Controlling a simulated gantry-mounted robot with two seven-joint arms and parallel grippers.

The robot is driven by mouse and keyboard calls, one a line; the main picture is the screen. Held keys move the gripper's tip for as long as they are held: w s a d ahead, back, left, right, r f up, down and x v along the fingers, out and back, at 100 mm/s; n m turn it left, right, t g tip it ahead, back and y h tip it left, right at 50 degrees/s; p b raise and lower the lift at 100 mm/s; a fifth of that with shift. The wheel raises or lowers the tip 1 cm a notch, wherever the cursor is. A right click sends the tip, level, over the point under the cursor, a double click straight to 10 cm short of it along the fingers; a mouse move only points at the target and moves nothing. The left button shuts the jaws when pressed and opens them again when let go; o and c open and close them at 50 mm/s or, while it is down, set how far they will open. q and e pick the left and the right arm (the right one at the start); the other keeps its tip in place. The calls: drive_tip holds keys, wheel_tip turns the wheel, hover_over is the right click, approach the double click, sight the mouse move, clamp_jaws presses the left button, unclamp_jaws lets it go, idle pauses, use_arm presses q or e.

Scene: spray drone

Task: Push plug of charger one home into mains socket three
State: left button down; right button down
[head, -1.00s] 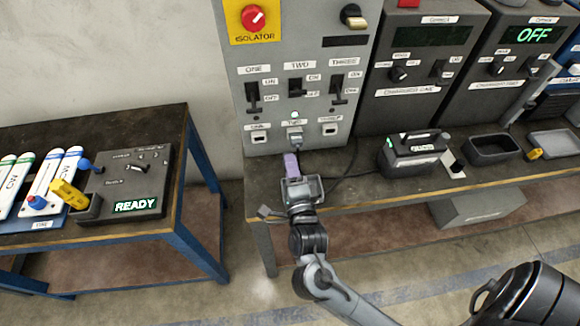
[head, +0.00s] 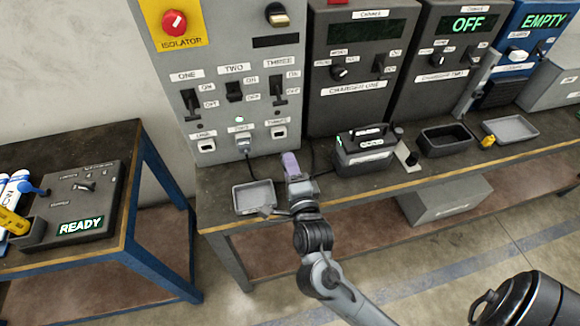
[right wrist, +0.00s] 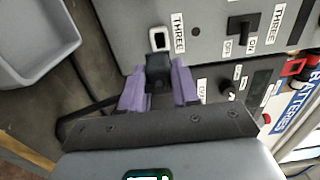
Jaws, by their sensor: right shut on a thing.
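Mains socket three (head: 279,132) is the right one of three white-framed sockets low on the grey panel; it shows empty in the right wrist view (right wrist: 159,39). My right gripper (head: 291,160) has purple fingers and is below and slightly right of that socket. In the right wrist view the fingers are shut on a black plug (right wrist: 158,74), whose front end points at the socket. The plug looks close to the opening but outside it; I cannot tell the exact gap. Charger one (head: 358,70) stands right of the panel. My left gripper is not in view.
A grey plug (head: 243,146) sits at socket two, with a dark cable nearby. A grey tray (head: 253,196) lies left of my right gripper. A dark battery-like box (head: 364,152) stands to its right. A second bench with a READY unit (head: 80,208) is at left.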

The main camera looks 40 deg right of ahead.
drive_tip(key=shift+w+d, duration=0.1)
drive_tip(key=shift+w, duration=0.15)
drive_tip(key=shift+b+x, duration=0.4)
drive_tip(key=shift+x, duration=2.1)
drive_tip(key=shift+d, duration=0.1)
drive_tip(key=shift+w, duration=0.1)
idle(0.5)
drive_tip(key=shift+w+d, duration=0.3)
drive_tip(key=shift+w, duration=0.35)
